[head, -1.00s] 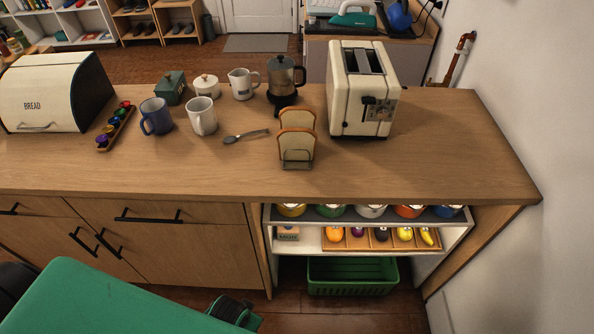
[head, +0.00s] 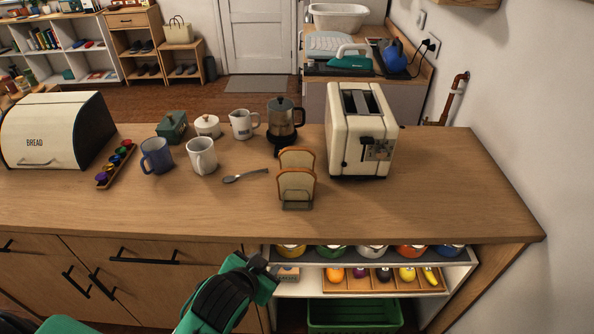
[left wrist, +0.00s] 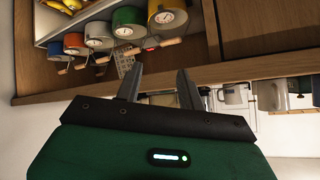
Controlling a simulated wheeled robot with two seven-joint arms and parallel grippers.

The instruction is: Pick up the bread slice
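Two bread slices stand upright in a small rack (head: 297,205) on the counter. The front bread slice (head: 296,187) faces me and the other bread slice (head: 297,154) is just behind it. My left gripper (head: 262,268) is in front of the counter's front edge, lower than the countertop and apart from the bread. In the left wrist view, the fingers of my left gripper (left wrist: 158,88) are spread with nothing between them. The bread is not clear in that view. My right gripper is in neither view.
A cream toaster (head: 360,135) stands right of the rack. A spoon (head: 245,176), white mug (head: 202,156), blue mug (head: 157,156) and coffee press (head: 281,122) are nearby. A bread box (head: 40,135) is at left. The front right counter is clear.

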